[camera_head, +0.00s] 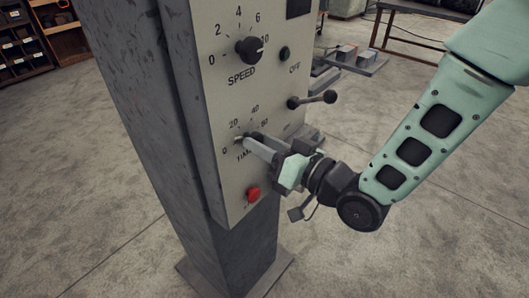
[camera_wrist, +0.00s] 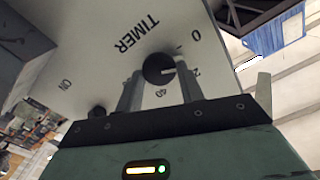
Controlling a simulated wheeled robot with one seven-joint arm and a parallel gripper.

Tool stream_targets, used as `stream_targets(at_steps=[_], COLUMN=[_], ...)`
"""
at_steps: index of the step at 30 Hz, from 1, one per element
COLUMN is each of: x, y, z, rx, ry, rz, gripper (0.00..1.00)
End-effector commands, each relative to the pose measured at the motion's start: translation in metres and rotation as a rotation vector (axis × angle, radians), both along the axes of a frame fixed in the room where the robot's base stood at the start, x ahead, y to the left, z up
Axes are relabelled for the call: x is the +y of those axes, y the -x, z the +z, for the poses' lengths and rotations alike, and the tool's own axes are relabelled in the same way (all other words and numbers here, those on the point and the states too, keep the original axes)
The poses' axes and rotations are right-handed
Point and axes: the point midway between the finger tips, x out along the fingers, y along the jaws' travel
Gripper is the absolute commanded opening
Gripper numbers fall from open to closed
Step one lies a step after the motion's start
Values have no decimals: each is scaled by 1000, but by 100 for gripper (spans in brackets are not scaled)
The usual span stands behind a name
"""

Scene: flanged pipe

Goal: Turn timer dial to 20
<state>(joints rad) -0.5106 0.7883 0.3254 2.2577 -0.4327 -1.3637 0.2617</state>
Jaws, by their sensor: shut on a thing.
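The timer dial (camera_wrist: 158,68) is a dark round knob on the pale panel, above the word TIMER in the head view. In the wrist view its white pointer line points toward the 20 mark, at the right, partly hidden by a finger. My gripper (camera_wrist: 158,90) is shut on the dial, one finger on each side. In the head view my gripper (camera_head: 253,145) reaches the panel from the right, and its fingers hide most of the dial and part of the lettering.
On the same panel (camera_head: 222,101) are a SPEED dial (camera_head: 250,50) above, a green button (camera_head: 284,53), a lever with a dark ball (camera_head: 313,99) close above my gripper, and a red button (camera_head: 253,194) below. The floor around the column is open.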

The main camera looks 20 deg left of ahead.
Motion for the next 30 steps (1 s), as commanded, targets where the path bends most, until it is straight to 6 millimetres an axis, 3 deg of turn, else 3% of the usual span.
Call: stream_targets(at_steps=[15,30], x=[-1,-1], y=[-3,-3], z=[-2,-1], rx=[410,574], ry=[-173,-240], rz=[-3,-2], gripper=[15,15])
